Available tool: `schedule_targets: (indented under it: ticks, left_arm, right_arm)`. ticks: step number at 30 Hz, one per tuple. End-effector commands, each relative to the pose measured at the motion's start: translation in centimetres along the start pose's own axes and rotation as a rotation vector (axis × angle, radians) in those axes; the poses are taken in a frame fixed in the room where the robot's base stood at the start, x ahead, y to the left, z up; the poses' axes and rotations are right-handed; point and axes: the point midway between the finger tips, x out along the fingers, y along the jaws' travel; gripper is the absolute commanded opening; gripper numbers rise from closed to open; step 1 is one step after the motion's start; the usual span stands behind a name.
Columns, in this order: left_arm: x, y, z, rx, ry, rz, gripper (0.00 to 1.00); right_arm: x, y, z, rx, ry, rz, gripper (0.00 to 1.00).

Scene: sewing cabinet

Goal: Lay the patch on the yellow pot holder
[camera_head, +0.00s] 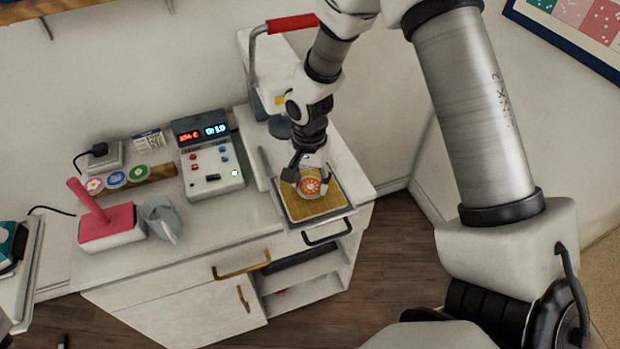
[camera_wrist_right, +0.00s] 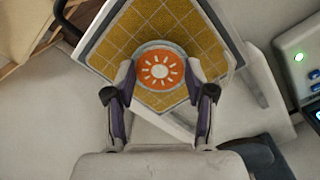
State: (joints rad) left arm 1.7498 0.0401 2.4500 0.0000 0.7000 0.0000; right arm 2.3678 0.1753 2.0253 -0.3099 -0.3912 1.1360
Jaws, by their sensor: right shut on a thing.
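The yellow pot holder (camera_head: 296,205) lies on a tray-like base at the right end of the cabinet; its quilted squares also show in the right wrist view (camera_wrist_right: 158,22). The patch (camera_head: 309,187) is a round orange disc with a white sun design. In the right wrist view the patch (camera_wrist_right: 161,71) sits between the two fingertips, over the near part of the pot holder. My right gripper (camera_wrist_right: 162,88) is shut on the patch. I cannot tell whether the patch touches the pot holder. My left gripper is not in view.
A press with a red handle (camera_head: 292,23) stands behind the pot holder. A control box with lit displays (camera_head: 212,160) is to its left.

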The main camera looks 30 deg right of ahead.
Motion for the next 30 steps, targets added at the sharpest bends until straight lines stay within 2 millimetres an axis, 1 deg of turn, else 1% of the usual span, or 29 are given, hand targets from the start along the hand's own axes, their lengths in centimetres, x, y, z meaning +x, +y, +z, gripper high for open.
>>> schedule_targets:
  ticks: [2, 3, 5, 14, 17, 20, 27, 30]
  left_arm:
    - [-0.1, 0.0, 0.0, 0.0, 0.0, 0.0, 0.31]
    - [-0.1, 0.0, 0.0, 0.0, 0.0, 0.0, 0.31]
    - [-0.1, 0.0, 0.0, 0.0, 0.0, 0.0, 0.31]
    - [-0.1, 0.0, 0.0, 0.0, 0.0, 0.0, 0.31]
    - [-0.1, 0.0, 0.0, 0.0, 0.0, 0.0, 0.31]
    - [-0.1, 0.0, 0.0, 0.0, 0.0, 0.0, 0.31]
    - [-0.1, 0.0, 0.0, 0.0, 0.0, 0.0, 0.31]
    - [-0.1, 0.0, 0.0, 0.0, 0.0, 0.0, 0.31]
  right_arm:
    - [-0.1, 0.0, 0.0, 0.0, 0.0, 0.0, 0.41]
    - [-0.1, 0.0, 0.0, 0.0, 0.0, 0.0, 0.61]
    - [-0.1, 0.0, 0.0, 0.0, 0.0, 0.0, 0.83]
    - [-0.1, 0.0, 0.0, 0.0, 0.0, 0.0, 0.84]
    - [-0.6, 0.0, 0.0, 0.0, 0.001, -0.001, 0.84]
    - [-2.2, -0.1, -0.1, 0.0, 0.002, -0.003, 0.84]
    - [-8.3, -0.1, -0.1, 0.0, 0.004, -0.005, 0.84]
    - [-10.3, -0.1, -0.1, 0.001, 0.002, -0.002, 0.84]
